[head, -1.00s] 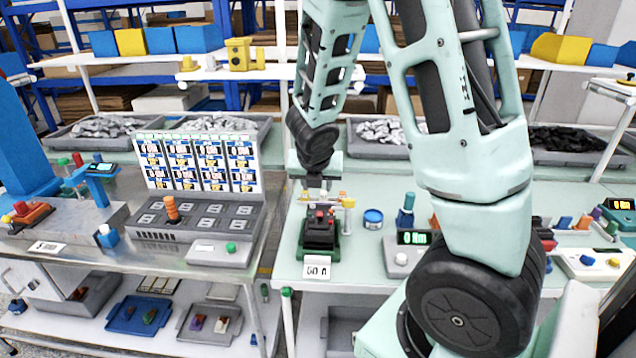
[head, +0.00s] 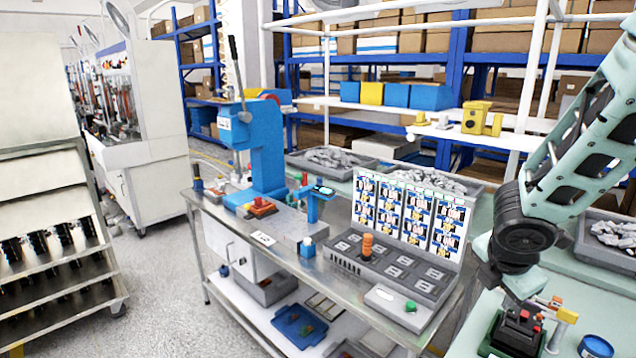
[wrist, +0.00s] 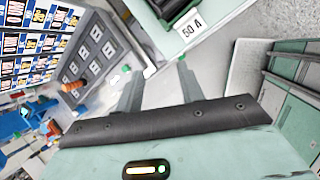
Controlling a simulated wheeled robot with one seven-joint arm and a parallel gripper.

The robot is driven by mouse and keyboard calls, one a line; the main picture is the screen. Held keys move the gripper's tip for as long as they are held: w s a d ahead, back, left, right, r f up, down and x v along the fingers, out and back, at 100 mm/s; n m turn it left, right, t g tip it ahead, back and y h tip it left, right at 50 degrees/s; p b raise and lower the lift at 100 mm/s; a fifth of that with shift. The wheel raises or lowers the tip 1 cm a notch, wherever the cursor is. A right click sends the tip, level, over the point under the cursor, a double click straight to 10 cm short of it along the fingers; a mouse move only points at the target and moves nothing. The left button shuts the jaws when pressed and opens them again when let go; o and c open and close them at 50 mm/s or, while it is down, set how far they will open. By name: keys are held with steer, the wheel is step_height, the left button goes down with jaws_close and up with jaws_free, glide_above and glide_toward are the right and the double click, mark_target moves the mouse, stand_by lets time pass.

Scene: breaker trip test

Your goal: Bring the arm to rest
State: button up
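My arm comes in from the right edge of the head view. My gripper (head: 522,290) is at its low end, close to a black breaker on a green base (head: 515,332) with red and yellow parts; whether they touch cannot be told. In the wrist view the two grey fingers of my gripper (wrist: 158,92) stand apart with nothing between them, over the gap between the benches.
On the steel bench at left stand a grey panel with an orange knob (head: 366,247), a chart board (head: 408,215), a grey box with a green button (head: 410,306) and a blue press (head: 262,150). A blue cap (head: 595,347) lies right of the breaker.

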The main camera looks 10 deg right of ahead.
steer(key=s+a+f+m+g+y+b, duration=0.1)
steer(key=s+a+m+g+y+b, duration=0.2)
steer(key=s+a+m, duration=0.9)
steer(key=s+a+y+b, duration=0.1)
steer(key=s+a, duration=0.7)
steer(key=a, duration=0.3)
steer(key=shift+s+a+g, duration=0.15)
steer(key=shift+a+g, duration=0.05)
steer(key=shift+g, duration=0.2)
